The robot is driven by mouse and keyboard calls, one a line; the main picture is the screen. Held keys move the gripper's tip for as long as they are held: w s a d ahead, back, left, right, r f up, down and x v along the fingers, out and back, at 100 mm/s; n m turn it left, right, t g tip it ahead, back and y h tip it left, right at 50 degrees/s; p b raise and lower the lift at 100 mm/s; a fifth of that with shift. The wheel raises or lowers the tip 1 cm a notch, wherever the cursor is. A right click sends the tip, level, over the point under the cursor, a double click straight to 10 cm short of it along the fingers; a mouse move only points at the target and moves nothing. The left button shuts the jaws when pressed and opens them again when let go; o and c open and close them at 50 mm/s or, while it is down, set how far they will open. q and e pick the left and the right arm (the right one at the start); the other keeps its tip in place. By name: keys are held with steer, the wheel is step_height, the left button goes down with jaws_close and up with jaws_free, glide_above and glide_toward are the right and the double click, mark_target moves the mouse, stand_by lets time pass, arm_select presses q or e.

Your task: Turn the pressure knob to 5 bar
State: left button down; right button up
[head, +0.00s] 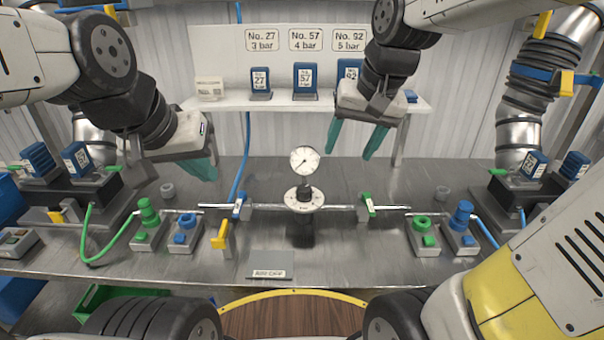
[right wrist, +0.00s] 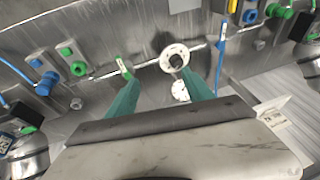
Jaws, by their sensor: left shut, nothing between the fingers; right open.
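The pressure knob (head: 304,193) is black and sits on a round white scale plate (head: 290,201) at the middle of the bench. A round white gauge (head: 305,160) stands just behind it; its reading is too small to tell. In the right wrist view the knob (right wrist: 177,61) lies ahead of the fingertips, with the gauge (right wrist: 181,91) nearer. My right gripper (head: 350,153) is open and empty, above and behind the knob, to its right, fingers pointing down. My left gripper (head: 207,174) is shut and empty, left of the knob. Neither gripper touches the knob.
A thin pipe (head: 335,207) with a blue valve (head: 239,206) and a green valve (head: 369,204) runs across the bench. A yellow lever (head: 221,236) stands front left. The shelf (head: 228,103) holds blue cartridges under signs, including "No. 92 5 bar" (head: 349,40).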

steer(key=w+a+f+m+g+h, duration=0.1)
steer(key=w+a+f+g, duration=0.1)
steer(key=w+a+f, duration=0.45)
steer(key=m+g+h, duration=0.1)
steer(key=g, duration=0.1)
glide_above(304, 187)
step_height(304, 187, down, 4)
steer(key=shift+s+d+r, duration=0.1)
steer(key=shift+s+r, duration=0.05)
steer(key=shift+r, duration=0.05)
steer(key=shift+f, duration=0.3)
step_height(304, 187, down, 8)
steer(key=shift+r, duration=0.25)
jaws_close()
steer(key=shift+m, duration=0.3)
